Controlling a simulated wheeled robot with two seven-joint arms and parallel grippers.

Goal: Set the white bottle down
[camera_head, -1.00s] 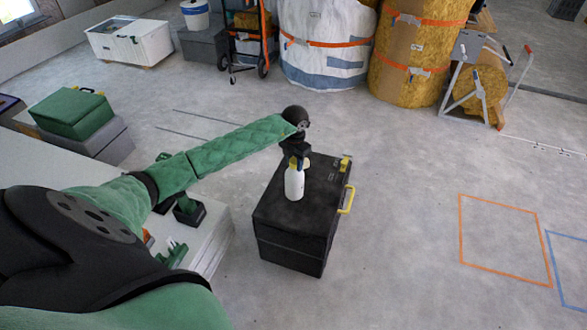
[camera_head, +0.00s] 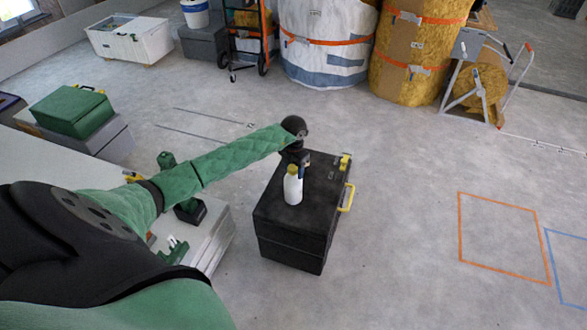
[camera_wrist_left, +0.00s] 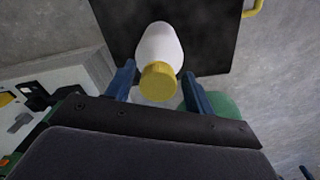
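The white bottle (camera_head: 293,190) with a yellow cap stands upright on top of the black box (camera_head: 310,205) in the head view. In the left wrist view the bottle (camera_wrist_left: 160,44) shows with its cap toward the camera. My left gripper (camera_head: 303,161) is just behind the bottle's top. In the left wrist view its two blue fingers (camera_wrist_left: 158,76) are spread, with a gap on each side of the cap, and hold nothing.
The black box has a yellow handle (camera_head: 347,198) on its right side and a yellow latch (camera_head: 345,162) at its far edge. A pale worktop with green tools (camera_head: 188,208) stands to the left. Wrapped rolls (camera_head: 325,45) stand behind. The floor to the right is clear, with an orange taped outline (camera_head: 502,240).

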